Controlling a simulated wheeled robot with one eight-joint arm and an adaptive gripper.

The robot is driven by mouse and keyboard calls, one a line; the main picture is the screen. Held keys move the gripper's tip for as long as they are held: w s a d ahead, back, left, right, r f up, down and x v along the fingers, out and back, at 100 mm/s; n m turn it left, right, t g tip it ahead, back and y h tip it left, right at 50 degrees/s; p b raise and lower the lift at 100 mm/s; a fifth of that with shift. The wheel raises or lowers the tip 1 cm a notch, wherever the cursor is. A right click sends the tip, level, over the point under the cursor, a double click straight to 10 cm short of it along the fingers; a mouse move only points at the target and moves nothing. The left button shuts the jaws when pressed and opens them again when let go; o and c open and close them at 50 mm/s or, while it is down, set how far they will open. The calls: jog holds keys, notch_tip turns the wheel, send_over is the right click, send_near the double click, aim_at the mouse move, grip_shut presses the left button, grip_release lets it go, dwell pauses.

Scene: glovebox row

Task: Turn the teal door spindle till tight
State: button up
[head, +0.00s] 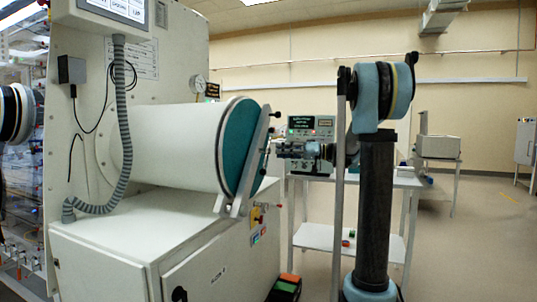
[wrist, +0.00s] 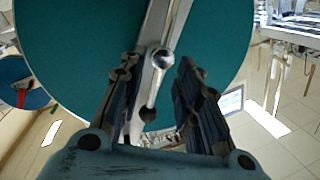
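The round teal door (head: 238,146) closes the end of a white cylinder in the head view. A pale metal bar (head: 254,157) crosses its face. In the wrist view the teal door (wrist: 80,40) fills the upper part, with the metal bar (wrist: 158,28) across it. The spindle's silver handle (wrist: 151,93), with a rounded knob (wrist: 163,60), stands in front of the bar. My gripper (wrist: 157,70) is open, one finger on each side of the handle. The left finger is close to it; contact cannot be told. In the head view my gripper (head: 282,149) faces the door.
The white cabinet (head: 130,250) stands below the cylinder, with a grey hose (head: 127,130) at its left. A white cart (head: 395,180) carrying an instrument with a lit display (head: 311,128) stands behind my arm. Open floor (head: 470,240) lies to the right.

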aim_at(268, 150)
jog(key=a, duration=0.6)
jog(key=shift+w+a, duration=0.3)
jog(key=shift+w, duration=0.1)
grip_shut()
jog(key=shift+d, duration=0.15)
jog(key=shift+a, duration=0.2)
